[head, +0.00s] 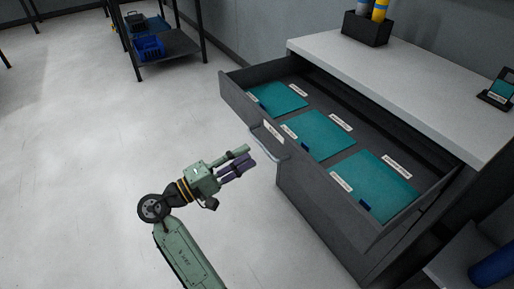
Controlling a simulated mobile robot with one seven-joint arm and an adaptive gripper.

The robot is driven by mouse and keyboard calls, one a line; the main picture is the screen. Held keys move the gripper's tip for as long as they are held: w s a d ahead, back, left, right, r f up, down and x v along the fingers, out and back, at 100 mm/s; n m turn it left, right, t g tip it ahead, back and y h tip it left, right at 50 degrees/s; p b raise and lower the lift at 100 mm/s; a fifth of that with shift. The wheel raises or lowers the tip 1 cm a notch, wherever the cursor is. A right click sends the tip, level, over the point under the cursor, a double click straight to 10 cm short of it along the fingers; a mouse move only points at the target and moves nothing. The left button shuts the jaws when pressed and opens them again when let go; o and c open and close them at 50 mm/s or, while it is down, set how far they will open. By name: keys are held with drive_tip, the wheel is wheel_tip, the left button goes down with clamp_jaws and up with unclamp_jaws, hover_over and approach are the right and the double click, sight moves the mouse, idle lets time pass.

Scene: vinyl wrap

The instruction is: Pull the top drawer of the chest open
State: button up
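The chest (322,213) is dark grey with a pale worktop and stands at the right. Its top drawer (296,172) is pulled well out, and its inside is in view. A light metal bar handle (267,141) is on the drawer front, below a small white label. My gripper (248,158) is in front of the drawer, just left of the handle, and appears apart from it. Its fingers point right, towards the drawer front. They are separated by a small gap with nothing seen between them.
Teal sheets (320,134) with white labels lie in the drawer. On the worktop (410,80) stand a dark holder (366,29) with rolls and a small device (497,91) at the right. A dark shelf rack (172,44) with blue bins is at the back. The floor at left is clear.

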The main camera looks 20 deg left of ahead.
drive_tip(key=v, duration=0.5)
drive_tip(key=shift+s+a, duration=0.2)
drive_tip(key=shift+s, duration=0.05)
